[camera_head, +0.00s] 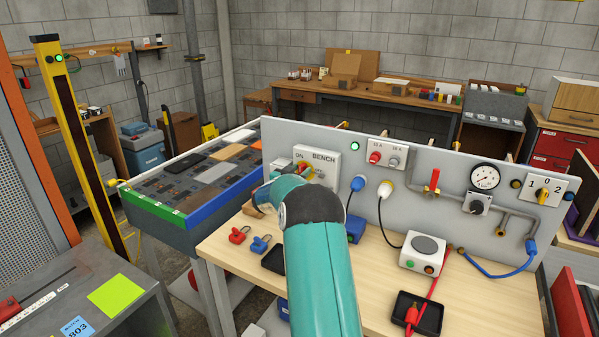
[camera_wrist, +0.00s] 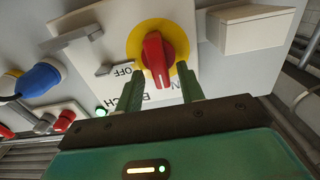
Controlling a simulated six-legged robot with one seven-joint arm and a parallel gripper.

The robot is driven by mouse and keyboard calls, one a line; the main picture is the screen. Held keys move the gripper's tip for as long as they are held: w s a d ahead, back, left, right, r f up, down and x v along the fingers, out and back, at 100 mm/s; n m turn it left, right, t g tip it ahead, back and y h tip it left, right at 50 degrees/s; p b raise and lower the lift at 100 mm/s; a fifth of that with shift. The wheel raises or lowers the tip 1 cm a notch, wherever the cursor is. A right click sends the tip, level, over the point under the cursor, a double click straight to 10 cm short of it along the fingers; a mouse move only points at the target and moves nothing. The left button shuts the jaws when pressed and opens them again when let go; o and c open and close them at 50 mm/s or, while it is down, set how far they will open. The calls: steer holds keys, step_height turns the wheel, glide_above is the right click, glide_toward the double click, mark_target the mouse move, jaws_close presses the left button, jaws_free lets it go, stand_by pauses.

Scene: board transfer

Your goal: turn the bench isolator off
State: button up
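The bench isolator (camera_head: 329,158) is a pale box on the upright grey panel, marked BENCH and ON in the head view, with my arm covering part of it. In the wrist view its red handle (camera_wrist: 155,52) sits on a yellow disc (camera_wrist: 139,37). The handle's near end points toward the partly hidden ON lettering; the OFF label is to the left. My gripper (camera_wrist: 163,80) is open, one green finger on each side of the handle's near end. Gaps show beside the handle, and I cannot tell whether either finger touches it.
A lit green lamp (camera_head: 355,146) is right of the isolator. Red (camera_head: 238,235) and blue (camera_head: 260,244) padlocks lie on the wooden bench (camera_head: 226,255). Plugs, a gauge (camera_head: 484,177) and a 1-0-2 switch (camera_head: 543,194) line the panel. A pale block (camera_wrist: 257,28) projects near the gripper.

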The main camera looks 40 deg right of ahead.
steer(key=shift+w+d, duration=0.1)
steer(key=shift+d, duration=0.05)
jaws_close()
